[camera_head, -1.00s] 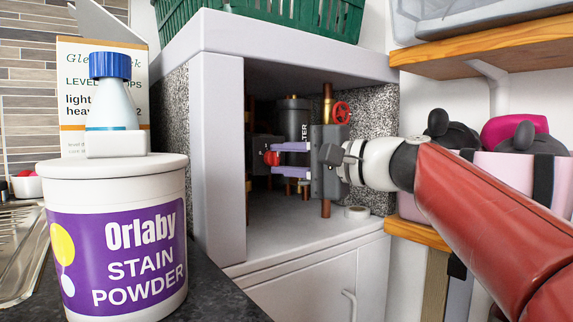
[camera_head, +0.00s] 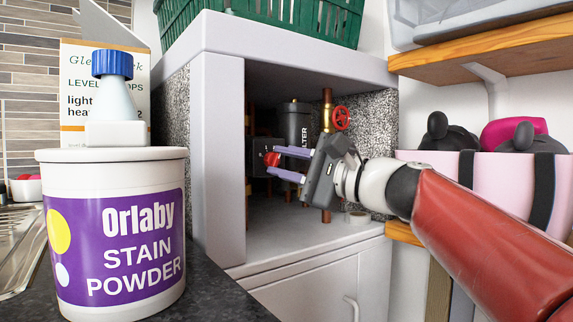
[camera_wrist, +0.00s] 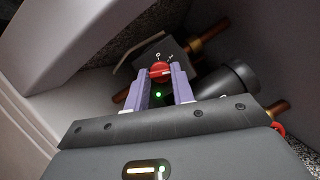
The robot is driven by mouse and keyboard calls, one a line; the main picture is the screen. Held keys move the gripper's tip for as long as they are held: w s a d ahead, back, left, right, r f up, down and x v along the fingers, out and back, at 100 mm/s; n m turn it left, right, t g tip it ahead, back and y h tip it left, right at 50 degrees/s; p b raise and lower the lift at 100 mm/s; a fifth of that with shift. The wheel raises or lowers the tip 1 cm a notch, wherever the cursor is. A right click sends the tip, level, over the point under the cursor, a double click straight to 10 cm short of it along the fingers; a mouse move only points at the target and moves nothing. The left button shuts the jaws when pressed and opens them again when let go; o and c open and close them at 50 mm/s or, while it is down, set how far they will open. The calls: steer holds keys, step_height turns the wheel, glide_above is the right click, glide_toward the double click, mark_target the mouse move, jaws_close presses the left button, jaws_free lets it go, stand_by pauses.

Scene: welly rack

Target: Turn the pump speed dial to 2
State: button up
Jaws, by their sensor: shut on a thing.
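The red pump dial (camera_head: 271,159) is on the front of the dark grey pump box (camera_head: 262,144) inside the open cupboard. My gripper (camera_head: 273,161) reaches in from the right, and its two lilac fingers are shut on the dial, one on each side. In the wrist view the dial (camera_wrist: 160,70) sits between the fingertips (camera_wrist: 162,74), with a pale mark on its face. White marks show on the pump box (camera_wrist: 178,49) beyond it, one like a 0; the others are too small to read. A green light glows below the dial.
A black filter cylinder (camera_head: 297,122) and a copper pipe with a red valve wheel (camera_head: 340,118) stand close behind my gripper. The cupboard's left wall (camera_head: 218,150) is near. A stain powder tub (camera_head: 115,235) stands at front left.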

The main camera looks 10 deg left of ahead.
steer(key=o, duration=1)
steer(key=v, duration=0.7)
steer(key=shift+d+b, duration=0.4)
steer(key=shift+s, duration=0.1)
steer(key=s+d+f+n+h+p, duration=0.2)
steer(key=s+d+f+h, duration=0.4)
steer(key=f, duration=0.5)
steer(key=s+d+f+n+h+p, duration=0.3)
steer(key=s+d+f+h, duration=0.3)
steer(key=d+f, duration=0.2)
steer(key=s+d+f+n+g+h+p, duration=0.1)
steer(key=s+d+f+n+h+p, duration=0.2)
steer(key=f, duration=1)
steer(key=s+d+h, duration=0.3)
steer(key=d, duration=0.1)
steer(key=shift+s+d+f+h, duration=0.2)
steer(key=shift+s+f+h, duration=0.1)
steer(key=shift+f, duration=0.05)
